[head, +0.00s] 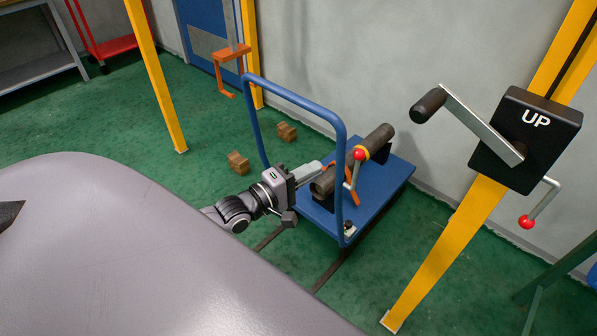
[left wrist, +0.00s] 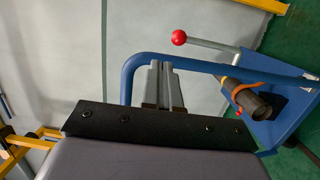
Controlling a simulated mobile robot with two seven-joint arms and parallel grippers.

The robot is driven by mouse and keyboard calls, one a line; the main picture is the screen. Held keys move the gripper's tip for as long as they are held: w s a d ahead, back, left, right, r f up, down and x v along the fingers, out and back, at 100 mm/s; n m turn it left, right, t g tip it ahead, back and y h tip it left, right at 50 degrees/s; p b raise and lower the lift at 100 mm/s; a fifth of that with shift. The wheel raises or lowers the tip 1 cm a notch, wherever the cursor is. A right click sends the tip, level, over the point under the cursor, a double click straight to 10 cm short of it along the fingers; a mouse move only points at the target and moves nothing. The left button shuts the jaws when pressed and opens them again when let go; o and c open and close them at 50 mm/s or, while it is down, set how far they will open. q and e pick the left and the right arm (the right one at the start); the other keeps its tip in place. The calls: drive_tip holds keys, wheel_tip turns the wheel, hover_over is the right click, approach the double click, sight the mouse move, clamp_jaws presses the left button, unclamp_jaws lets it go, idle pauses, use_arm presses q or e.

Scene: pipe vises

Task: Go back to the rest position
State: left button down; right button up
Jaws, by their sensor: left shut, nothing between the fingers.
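My left gripper (head: 316,168) is in the middle of the head view, by the blue rail of a trolley. Its fingers are shut and empty; they also show together at the centre of the left wrist view (left wrist: 165,66), in front of the rail. The pipe also shows at the right of the left wrist view (left wrist: 254,104). A lever with a red ball (head: 360,154) stands close to the fingertips; whether they touch is unclear. My right gripper is not in view.
A yellow post with a black "UP" crank box (head: 524,139) stands at the right. Another yellow post (head: 158,80) stands at the upper left. Wooden blocks (head: 238,162) lie on the green floor behind the trolley.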

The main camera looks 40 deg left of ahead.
use_arm(q)
drive_tip(key=shift+r+v, duration=0.15)
drive_tip(key=shift+v, duration=0.55)
drive_tip(key=shift+r+v, duration=0.2)
drive_tip(key=shift+v, duration=0.5)
drive_tip(key=s+d+f+m+g+y+p, duration=0.1)
drive_tip(key=s+d+f+m+g, duration=0.2)
drive_tip(key=s+d+f+m, duration=0.2)
drive_tip(key=s+d+f+m+g+y, duration=0.1)
drive_tip(key=s+d+f+m+g, duration=0.3)
drive_tip(key=s+m, duration=0.7)
wheel_tip(320, 180, down, 5)
drive_tip(key=shift+s+d+r+m+y+p, duration=0.2)
drive_tip(key=shift+d+m+y+p, duration=0.3)
drive_tip(key=shift+d, duration=0.7)
